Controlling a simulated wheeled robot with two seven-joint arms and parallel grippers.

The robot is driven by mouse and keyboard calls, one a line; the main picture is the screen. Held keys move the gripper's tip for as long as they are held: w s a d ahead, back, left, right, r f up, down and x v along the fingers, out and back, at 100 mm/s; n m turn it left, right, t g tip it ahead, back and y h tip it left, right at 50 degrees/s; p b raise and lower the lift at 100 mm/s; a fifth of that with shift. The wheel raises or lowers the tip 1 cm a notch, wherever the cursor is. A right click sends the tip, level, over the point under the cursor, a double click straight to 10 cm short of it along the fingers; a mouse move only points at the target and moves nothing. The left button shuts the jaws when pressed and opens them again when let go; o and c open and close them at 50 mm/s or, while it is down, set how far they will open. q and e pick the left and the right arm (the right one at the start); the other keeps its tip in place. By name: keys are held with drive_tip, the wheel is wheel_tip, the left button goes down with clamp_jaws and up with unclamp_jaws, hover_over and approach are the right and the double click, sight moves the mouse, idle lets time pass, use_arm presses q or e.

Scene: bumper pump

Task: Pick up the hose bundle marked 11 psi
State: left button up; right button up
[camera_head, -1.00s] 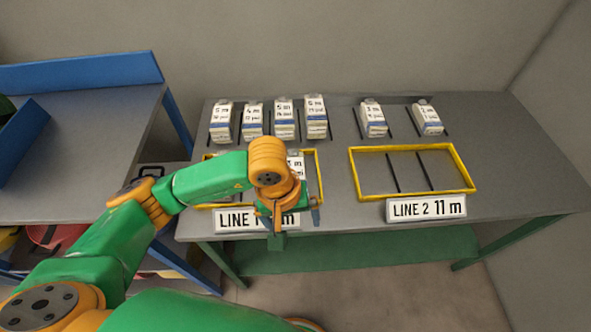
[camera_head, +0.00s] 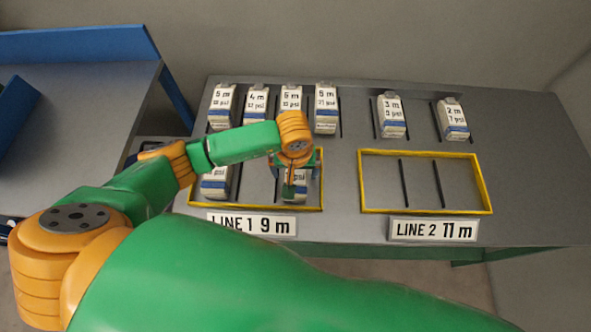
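Several white, block-shaped hose bundles with labels stand in a back row on the grey table; the small psi figures are hard to read, and I cannot tell which is marked 11 psi. The yellow-framed LINE 1 tray (camera_head: 257,208) holds one bundle (camera_head: 214,184) at its left and another bundle (camera_head: 297,191) at its right. My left gripper (camera_head: 289,190) points down over the right bundle and hides part of it, including much of its label. Its fingers are too small and covered to show whether they grip. My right gripper is not in view.
The yellow-framed LINE 2 tray (camera_head: 486,192) is empty, with dark dividers. The LINE 1 sign (camera_head: 251,224) reads 9 m; the LINE 2 sign (camera_head: 434,230) reads 11 m. Back-row bundles (camera_head: 326,108) stand behind my forearm. A blue-edged bench (camera_head: 80,120) is at left.

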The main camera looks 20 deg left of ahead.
use_arm(q)
drive_tip(key=shift+w+f, duration=0.25)
drive_tip(key=shift+f, duration=0.15)
drive_tip(key=c, duration=1.5)
clamp_jaws()
drive_tip(key=shift+r, duration=0.15)
